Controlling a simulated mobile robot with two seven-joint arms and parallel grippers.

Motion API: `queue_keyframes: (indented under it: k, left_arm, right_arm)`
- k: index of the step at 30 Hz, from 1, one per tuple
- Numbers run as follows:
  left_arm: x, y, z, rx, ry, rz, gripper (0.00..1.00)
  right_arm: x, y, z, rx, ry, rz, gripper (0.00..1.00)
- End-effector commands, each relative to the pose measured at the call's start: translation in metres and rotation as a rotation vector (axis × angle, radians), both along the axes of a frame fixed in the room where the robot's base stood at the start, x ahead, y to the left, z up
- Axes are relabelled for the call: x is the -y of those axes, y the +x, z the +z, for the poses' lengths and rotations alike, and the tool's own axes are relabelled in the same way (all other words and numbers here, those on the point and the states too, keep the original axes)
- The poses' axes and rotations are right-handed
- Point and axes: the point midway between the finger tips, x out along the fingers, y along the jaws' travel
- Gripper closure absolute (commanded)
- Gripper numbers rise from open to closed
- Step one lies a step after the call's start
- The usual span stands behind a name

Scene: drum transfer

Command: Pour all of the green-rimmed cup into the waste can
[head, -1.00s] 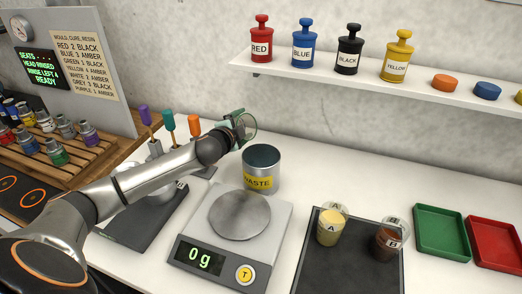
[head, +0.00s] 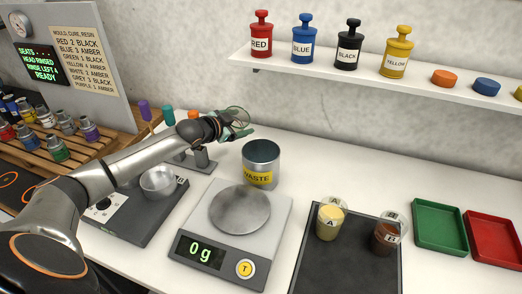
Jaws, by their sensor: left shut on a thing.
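My left gripper (head: 232,125) is shut on a clear cup (head: 236,116) with a green rim, held above and slightly left of the waste can, toward the wall. The cup looks tilted; its contents cannot be made out. The waste can (head: 261,166) is an open grey metal cylinder with a yellow WASTE label, standing on the white counter behind the scale. Its visible inner wall is grey, and its bottom is hidden. My right gripper is not in view.
A scale (head: 205,253) reading 0 g stands in front of the can. A dark mat (head: 345,275) holds cups A (head: 330,222) and B (head: 385,238). Green (head: 440,229) and red (head: 497,244) trays are at right. A mixer base with a metal bowl (head: 158,182) is left. A shelf with labelled bottles runs above.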

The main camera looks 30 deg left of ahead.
Motion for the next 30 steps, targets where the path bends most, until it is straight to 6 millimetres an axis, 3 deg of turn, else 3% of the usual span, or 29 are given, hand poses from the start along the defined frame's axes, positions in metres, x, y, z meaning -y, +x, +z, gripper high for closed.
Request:
queue_keyframes:
  k: [11,28,30]
  left_arm:
    - [-0.014,0.001,-0.022,-0.01,-0.159,0.003,0.69]
    - [-0.023,0.002,0.061,-0.021,-0.322,0.001,0.69]
    - [-0.025,0.002,0.057,-0.026,-0.353,0.004,0.69]
  right_arm:
    - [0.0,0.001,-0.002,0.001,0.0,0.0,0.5]
    - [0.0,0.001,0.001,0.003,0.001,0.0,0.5]
    - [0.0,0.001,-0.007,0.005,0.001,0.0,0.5]
